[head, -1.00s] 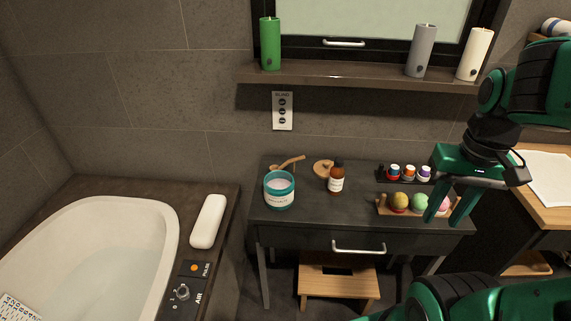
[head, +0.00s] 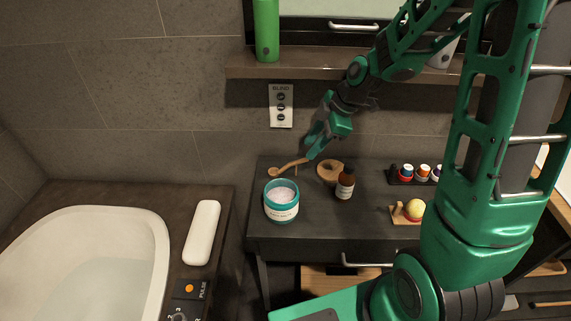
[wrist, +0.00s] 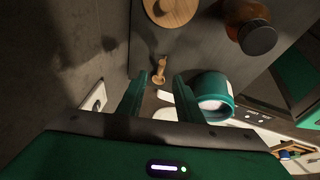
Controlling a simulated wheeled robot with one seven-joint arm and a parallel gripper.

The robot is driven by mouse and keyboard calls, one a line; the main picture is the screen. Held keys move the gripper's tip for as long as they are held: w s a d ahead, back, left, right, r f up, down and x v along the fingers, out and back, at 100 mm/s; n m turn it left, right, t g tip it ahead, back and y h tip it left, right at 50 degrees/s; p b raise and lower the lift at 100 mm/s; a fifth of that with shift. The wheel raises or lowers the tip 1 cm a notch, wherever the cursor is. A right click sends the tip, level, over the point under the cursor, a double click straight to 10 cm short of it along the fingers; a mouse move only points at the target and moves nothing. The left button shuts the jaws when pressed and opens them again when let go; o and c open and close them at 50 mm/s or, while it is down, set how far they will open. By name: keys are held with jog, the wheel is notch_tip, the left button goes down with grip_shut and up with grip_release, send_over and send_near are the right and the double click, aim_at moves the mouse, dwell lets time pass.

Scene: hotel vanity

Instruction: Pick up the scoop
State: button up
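The wooden scoop (head: 288,166) lies at the back left of the dark vanity top (head: 330,220), behind the teal jar (head: 281,212). Its handle points right, towards my gripper (head: 314,150), which is at the handle end, close to the wall. In the wrist view the scoop (wrist: 159,69) shows in the gap between my two open fingers (wrist: 157,88), just beyond their tips. Nothing is held. Whether a finger touches the handle cannot be told. The teal jar (wrist: 212,88) stands just right of the right finger in the wrist view.
A round wooden piece (head: 328,171) and a brown bottle (head: 345,186) stand right of the scoop. Small bottles in a dark holder (head: 398,180) are farther right. The wall (head: 220,110) is close behind, with a shelf (head: 240,66) above. The bathtub (head: 150,220) is left.

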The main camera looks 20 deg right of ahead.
aim_at(302, 160)
jog(key=shift+x, duration=3.45)
jog(key=shift+a+r, duration=0.1)
grip_shut()
